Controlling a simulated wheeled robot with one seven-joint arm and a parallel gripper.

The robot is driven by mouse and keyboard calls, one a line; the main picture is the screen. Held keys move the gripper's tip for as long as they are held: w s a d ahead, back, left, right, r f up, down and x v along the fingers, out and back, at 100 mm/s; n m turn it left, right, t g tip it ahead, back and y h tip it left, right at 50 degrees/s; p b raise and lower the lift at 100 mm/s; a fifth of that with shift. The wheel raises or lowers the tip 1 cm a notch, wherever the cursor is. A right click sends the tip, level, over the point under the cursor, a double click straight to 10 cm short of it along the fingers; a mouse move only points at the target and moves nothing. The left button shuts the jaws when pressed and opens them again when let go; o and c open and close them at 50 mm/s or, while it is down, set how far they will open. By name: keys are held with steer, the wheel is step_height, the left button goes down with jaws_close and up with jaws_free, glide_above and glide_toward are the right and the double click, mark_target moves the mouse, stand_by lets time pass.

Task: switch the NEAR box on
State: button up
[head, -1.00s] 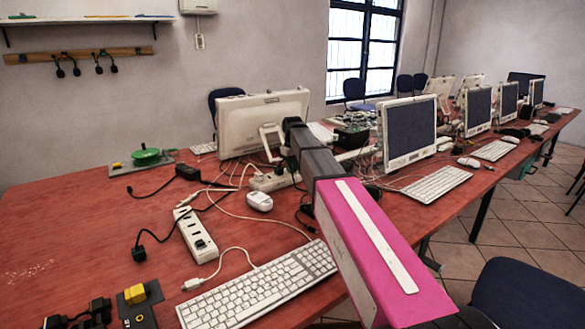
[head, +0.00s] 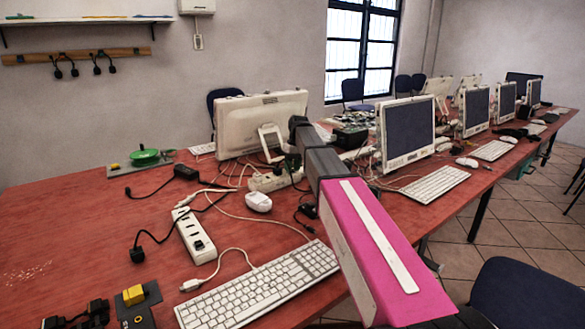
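A white power strip box (head: 194,234) with a row of dark sockets lies on the red table, left of the keyboard. A second white strip (head: 272,180) lies farther back by the monitor, with plugs and cables on it. I cannot tell the switch state of either. My magenta and grey arm reaches from the lower right toward the back monitor. Its far end is dark and stands beside that monitor. My gripper's fingers cannot be made out; they are hidden behind the arm or among the cables.
Cables and a black plug (head: 137,254) surround the near strip. A white keyboard (head: 258,290), a white mouse-like device (head: 258,201), a yellow-topped block (head: 134,295) and a green disc (head: 145,156) lie around. The table's left part is mostly clear.

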step_height(320, 180, up, 10)
steer(key=w+d, duration=0.1)
steer(key=shift+d+r, duration=0.2)
steer(key=shift+d, duration=0.05)
stand_by(0.4)
